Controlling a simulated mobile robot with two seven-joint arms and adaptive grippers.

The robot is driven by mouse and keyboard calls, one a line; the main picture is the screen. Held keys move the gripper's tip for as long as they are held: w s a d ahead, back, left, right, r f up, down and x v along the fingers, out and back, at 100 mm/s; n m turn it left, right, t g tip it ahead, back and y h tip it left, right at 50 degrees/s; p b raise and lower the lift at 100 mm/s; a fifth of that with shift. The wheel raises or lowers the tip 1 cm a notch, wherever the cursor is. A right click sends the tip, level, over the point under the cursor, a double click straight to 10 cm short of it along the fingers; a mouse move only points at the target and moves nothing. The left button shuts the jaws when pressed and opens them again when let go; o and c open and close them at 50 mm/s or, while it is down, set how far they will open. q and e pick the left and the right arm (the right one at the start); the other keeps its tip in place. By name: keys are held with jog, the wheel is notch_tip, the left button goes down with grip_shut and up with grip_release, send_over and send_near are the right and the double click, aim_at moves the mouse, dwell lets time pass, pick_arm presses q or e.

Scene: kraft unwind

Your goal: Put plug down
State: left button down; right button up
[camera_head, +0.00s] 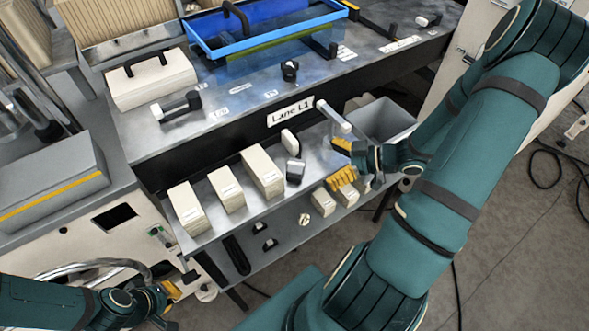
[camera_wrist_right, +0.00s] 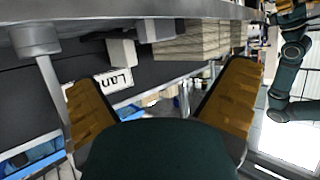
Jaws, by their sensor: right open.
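My right gripper (camera_head: 341,162) is open over the lower shelf, with its two yellow fingers spread. In the right wrist view the gripper (camera_wrist_right: 162,85) has nothing between its fingers. I cannot tell for sure which thing is the plug. A white rounded piece (camera_head: 290,142) and a dark grey block (camera_head: 295,171) sit on the shelf left of the right gripper.
The lower shelf (camera_head: 222,218) carries several upright pale boxes (camera_head: 262,171). A grey bin (camera_head: 382,122) is behind the right gripper. A light bar (camera_head: 334,116) juts from the bench front beside the "Lane L1" label (camera_head: 290,112). A blue tray (camera_head: 262,30) stands on the bench top.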

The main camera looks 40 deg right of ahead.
aim_at(301, 169)
jog(key=x, duration=0.3)
jog(key=shift+d, duration=0.1)
jog(key=shift+s+f+b+x, duration=0.1)
jog(key=shift+b+x, duration=0.4)
jog(key=shift+x, duration=0.8)
jog(key=shift+s+f+b+x, duration=0.15)
jog(key=shift+b+x, duration=0.35)
jog(key=shift+x, duration=0.8)
jog(key=c, duration=1.4)
